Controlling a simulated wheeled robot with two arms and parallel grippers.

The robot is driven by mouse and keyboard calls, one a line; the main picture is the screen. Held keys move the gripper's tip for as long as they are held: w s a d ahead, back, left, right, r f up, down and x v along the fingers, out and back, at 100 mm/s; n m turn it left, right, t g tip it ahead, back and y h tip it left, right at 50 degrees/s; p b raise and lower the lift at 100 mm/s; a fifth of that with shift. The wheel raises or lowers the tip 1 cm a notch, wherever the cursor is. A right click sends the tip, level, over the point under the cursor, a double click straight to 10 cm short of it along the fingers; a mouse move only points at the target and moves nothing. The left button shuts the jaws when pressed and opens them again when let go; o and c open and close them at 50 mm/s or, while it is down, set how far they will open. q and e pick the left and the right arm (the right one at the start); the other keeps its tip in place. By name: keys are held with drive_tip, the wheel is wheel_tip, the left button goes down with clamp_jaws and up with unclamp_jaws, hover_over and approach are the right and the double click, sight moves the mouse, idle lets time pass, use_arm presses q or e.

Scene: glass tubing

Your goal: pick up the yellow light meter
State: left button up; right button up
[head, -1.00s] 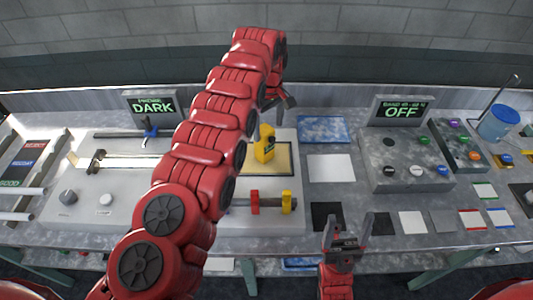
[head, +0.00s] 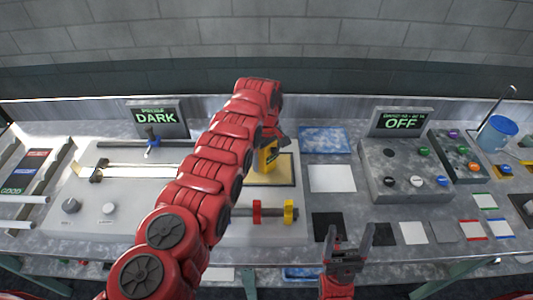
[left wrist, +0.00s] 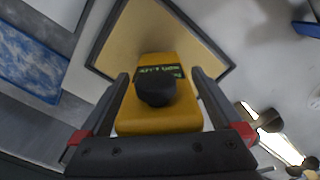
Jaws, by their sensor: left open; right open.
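The yellow light meter (head: 267,157) stands on a tan pad with a dark border (head: 285,170) in the middle of the bench. In the left wrist view the meter (left wrist: 162,118) has a black round knob and a dark display with green text. My left gripper (head: 272,142) is at the meter, partly hidden behind my arm. In the left wrist view its open fingers (left wrist: 160,100) lie on either side of the meter, with a gap visible. My right gripper (head: 349,240) is open and empty near the bench's front edge.
A rail with red and yellow sliders (head: 257,211) lies in front of the pad. A blue mottled tile (head: 324,139) and a white card (head: 331,179) lie to the right, beside a grey button box (head: 405,172). A DARK display (head: 155,118) stands at back left.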

use_arm(q)
clamp_jaws()
idle(0.4)
drive_tip(key=shift+r, duration=0.1)
